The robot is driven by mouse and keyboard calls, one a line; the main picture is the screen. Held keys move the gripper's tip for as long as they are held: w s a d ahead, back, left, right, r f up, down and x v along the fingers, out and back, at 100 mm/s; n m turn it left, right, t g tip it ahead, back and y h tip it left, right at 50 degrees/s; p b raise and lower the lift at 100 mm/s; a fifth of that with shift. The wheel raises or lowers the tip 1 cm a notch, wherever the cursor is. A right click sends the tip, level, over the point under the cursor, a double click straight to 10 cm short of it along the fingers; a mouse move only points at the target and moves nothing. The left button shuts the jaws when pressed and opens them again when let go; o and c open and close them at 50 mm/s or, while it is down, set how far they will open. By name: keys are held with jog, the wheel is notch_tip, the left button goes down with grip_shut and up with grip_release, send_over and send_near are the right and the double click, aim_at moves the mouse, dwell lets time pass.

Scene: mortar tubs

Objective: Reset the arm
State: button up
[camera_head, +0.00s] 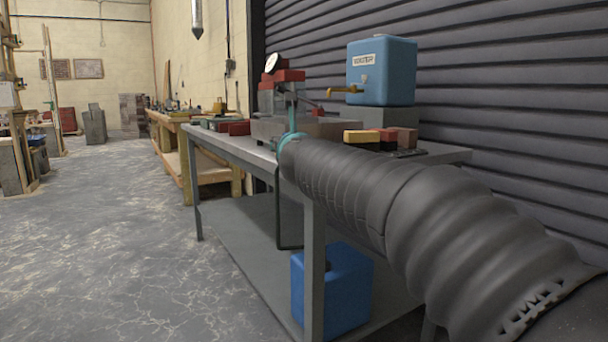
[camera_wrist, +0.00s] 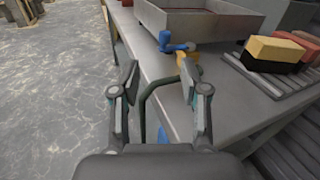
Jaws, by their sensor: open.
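My gripper (camera_wrist: 158,82) shows in the wrist view with its two fingers spread apart and nothing held between them. It is over the front edge of the grey workbench (camera_wrist: 222,80), with floor showing to its left. In the head view my arm in its dark ribbed sleeve stretches from the lower right towards the bench. The sleeve hides most or all of my gripper there.
A blue tap-like piece (camera_wrist: 175,43) and a grey tray (camera_wrist: 200,23) lie ahead of the fingers. A yellow-topped block (camera_wrist: 272,52) sits to the right. A blue container with a tap (camera_head: 382,70) stands on the bench; a blue box (camera_head: 332,290) is below. Open floor (camera_head: 110,230) lies left.

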jog(key=s+a+f+n+g+y, duration=0.35)
jog(key=a+f+n, duration=0.3)
jog(key=n, duration=0.55)
jog(key=s+d+f+n+g+p, duration=0.2)
jog(key=s+d+f+n+g, duration=0.25)
jog(key=s+f+n, duration=0.65)
jog(key=s+d+f+n+g+h+p, duration=0.2)
jog(key=s+d+f+n, duration=0.25)
jog(key=s+d, duration=0.4)
jog(key=s+d+f+n+g+h+p, duration=0.2)
jog(key=s+d+f+n+g+h, duration=0.15)
jog(key=s+d+n, duration=0.45)
jog(key=s+d+r+m+t+h+p, duration=0.1)
jog(key=s+d+m+p, duration=0.2)
jog(key=s+d, duration=0.5)
jog(key=shift+s+r+h, duration=0.3)
jog(key=shift+s+h, duration=0.1)
jog(key=shift+s, duration=0.1)
jog(key=shift+t, duration=0.25)
